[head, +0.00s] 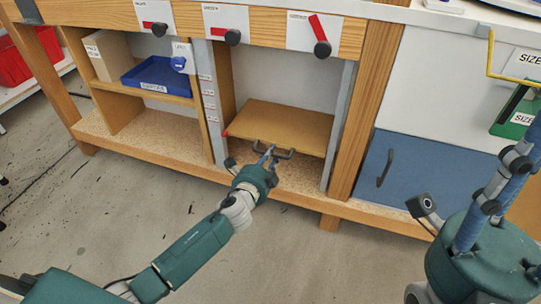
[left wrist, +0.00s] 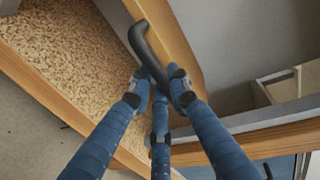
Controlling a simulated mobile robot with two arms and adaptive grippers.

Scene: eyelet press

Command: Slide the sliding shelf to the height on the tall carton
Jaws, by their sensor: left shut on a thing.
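The sliding shelf (head: 285,122) is a wooden board between two grey upright rails in the middle bay, low above the bay floor. Its dark bar handle (head: 287,154) is at its front edge; it also shows in the left wrist view (left wrist: 147,48). My left gripper (head: 268,153) is shut on this handle. A red pointer (head: 226,133) sits at the shelf's left front corner, beside the left rail (head: 216,140). Several small labels run up that rail above it. A tall beige carton (head: 112,58) stands in the left bay; its label is too small to read. My right gripper (head: 510,160) is at the right edge, partly cut off.
A blue tray (head: 158,88) lies on the left bay's upper board. Red levers with black knobs (head: 232,37) hang on the beam above. A blue door (head: 410,160) with a dark handle is to the right. The space above the shelf is clear.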

